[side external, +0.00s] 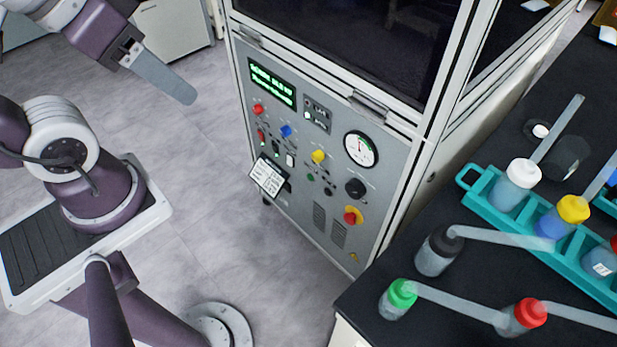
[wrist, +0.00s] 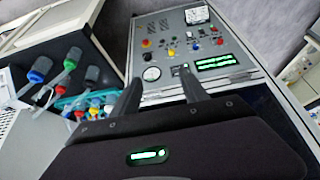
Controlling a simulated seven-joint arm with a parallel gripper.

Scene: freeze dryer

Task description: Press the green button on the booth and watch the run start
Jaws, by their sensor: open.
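The booth's control panel (side external: 325,150) carries a green-lit display (side external: 272,84), a round gauge (side external: 359,149) and red, blue and yellow buttons. A small dark greenish control (side external: 311,177) sits below the yellow button (side external: 318,156); I cannot tell if it is the green button. In the wrist view the panel (wrist: 185,42) appears upside down beyond the fingers, with its display (wrist: 215,62). My gripper (wrist: 158,88) is open and empty. In the side view its grey finger (side external: 163,78) hangs left of the panel, apart from it.
A black bench (side external: 395,325) stands at the right with several wash bottles, including a green-capped one (side external: 399,297), and a teal rack (side external: 483,190). A white card (side external: 268,177) covers part of the panel's lower left. The floor between my arm and the booth is clear.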

